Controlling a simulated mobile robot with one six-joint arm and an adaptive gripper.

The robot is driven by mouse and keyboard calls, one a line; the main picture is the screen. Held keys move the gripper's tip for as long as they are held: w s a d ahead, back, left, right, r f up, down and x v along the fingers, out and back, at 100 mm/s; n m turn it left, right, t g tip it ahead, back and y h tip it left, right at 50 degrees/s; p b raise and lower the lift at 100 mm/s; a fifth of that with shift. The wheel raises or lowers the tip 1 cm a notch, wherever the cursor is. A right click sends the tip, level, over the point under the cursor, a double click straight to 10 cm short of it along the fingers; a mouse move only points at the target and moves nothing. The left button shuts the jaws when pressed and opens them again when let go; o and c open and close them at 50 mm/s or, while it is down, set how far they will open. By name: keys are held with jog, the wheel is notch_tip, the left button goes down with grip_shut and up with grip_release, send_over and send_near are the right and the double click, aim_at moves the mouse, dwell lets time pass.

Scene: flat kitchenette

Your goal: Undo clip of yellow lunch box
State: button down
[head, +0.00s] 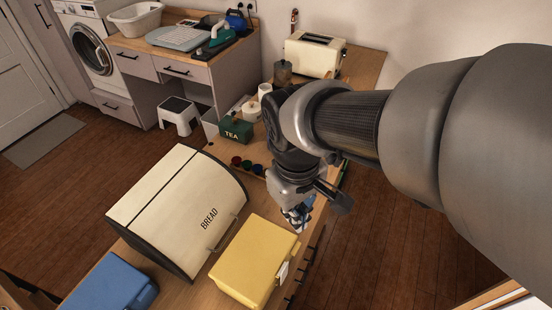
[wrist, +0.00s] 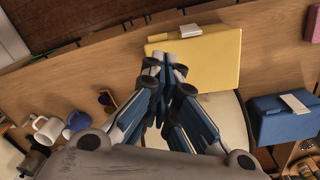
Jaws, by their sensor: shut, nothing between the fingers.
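The yellow lunch box (head: 254,258) stands on the wooden counter, in front of the bread bin, with its lid down. Its pale clip (head: 283,272) is on the side facing the counter's edge. In the wrist view the yellow lunch box (wrist: 212,58) lies just beyond my fingers, with the clip (wrist: 176,37) along its upper edge. My gripper (head: 299,224) is shut and empty, pointing down near the box's far right corner. In the wrist view my gripper (wrist: 172,64) overlaps the box's left end in the picture; I cannot tell whether it touches.
A cream bread bin (head: 180,208) stands close beside the lunch box. A blue box (head: 106,287) with its own clip (wrist: 296,103) is at the lower left. A green tea tin (head: 235,130) and a toaster (head: 314,54) stand farther back. Open floor (head: 400,235) lies to the right.

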aim_at(272, 266)
jog(key=a+f+n+g+h+p, duration=0.1)
jog(key=a+f+n+h+p, duration=0.1)
jog(key=a, duration=0.8)
jog(key=f+n+p, duration=0.1)
jog(key=n+p, duration=0.1)
jog(key=n, duration=0.1)
jog(key=shift+s+a+f+g+p, duration=0.3)
jog(key=shift+f+p, duration=0.05)
jog(key=b+x, duration=0.2)
jog(key=x, duration=0.8)
jog(key=shift+d+f+b, duration=0.1)
jog(key=shift+b, duration=0.25)
jog(key=d, duration=0.1)
jog(key=s+d, duration=0.1)
jog(key=d, duration=0.1)
jog(key=shift+s, duration=0.25)
jog(key=shift+s+d, duration=0.1)
jog(key=shift+d, duration=0.15)
jog(key=shift+a+b, duration=0.15)
jog(key=shift+b, duration=0.15)
